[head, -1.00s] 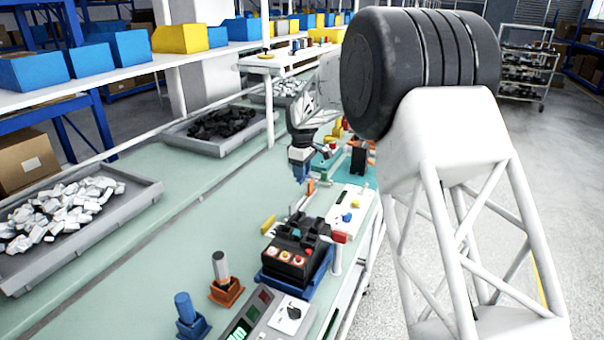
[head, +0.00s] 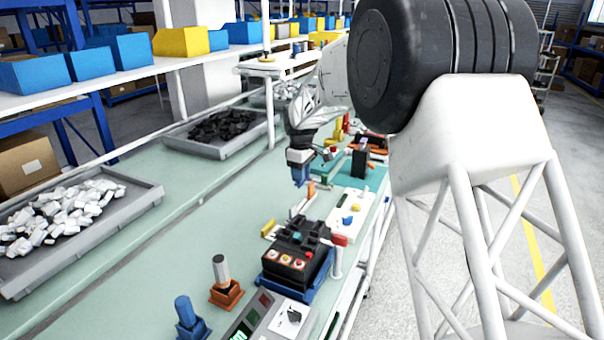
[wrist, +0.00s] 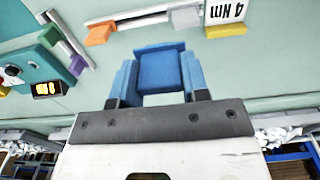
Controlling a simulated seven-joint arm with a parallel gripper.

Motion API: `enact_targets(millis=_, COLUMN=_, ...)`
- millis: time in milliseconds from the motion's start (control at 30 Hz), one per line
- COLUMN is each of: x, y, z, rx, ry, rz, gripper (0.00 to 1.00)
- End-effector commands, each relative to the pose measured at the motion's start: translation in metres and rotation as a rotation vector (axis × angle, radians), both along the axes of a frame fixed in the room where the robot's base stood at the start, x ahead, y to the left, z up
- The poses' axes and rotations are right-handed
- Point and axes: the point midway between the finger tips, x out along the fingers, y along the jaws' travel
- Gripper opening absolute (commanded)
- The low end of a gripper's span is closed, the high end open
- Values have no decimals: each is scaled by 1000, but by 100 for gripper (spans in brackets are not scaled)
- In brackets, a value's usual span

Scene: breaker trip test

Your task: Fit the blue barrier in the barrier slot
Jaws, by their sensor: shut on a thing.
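My gripper (head: 299,172) is shut on the blue barrier and holds it above the green bench top, beyond the breaker. In the wrist view the blue barrier (wrist: 160,70) is a flat blue block between the two blue fingers of my gripper (wrist: 159,86). The black breaker (head: 300,240) sits on a blue base at the near right of the bench, with several coloured buttons on its front. It is apart from the barrier. I cannot make out the barrier slot clearly in either view.
A white bar with orange and grey ends (wrist: 140,22) lies below the gripper. A blue-handled tool (head: 186,312) and a grey-handled one (head: 221,270) stand in holders. Trays of white (head: 150,196) and black parts (head: 262,138) line the left.

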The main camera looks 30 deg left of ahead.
Motion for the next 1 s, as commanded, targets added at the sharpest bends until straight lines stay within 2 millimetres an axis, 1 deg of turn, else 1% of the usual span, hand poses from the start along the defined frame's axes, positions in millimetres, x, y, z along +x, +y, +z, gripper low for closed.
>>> enact_targets(millis=33, x=-9, y=-3, z=6, rx=1, ry=-1, rz=1, gripper=19)
enact_targets(millis=333, x=-59, y=-22, z=33, rx=1, ry=-2, rz=2, gripper=19)
enact_targets(millis=700, x=-122, y=-50, z=58, rx=0, ry=0, rz=1, gripper=19)
enact_targets(millis=900, x=-146, y=-62, z=66, rx=0, ry=0, rz=1, gripper=19)
enact_targets(millis=1000, x=-152, y=-65, z=68, rx=0, ry=0, rz=1, gripper=19)
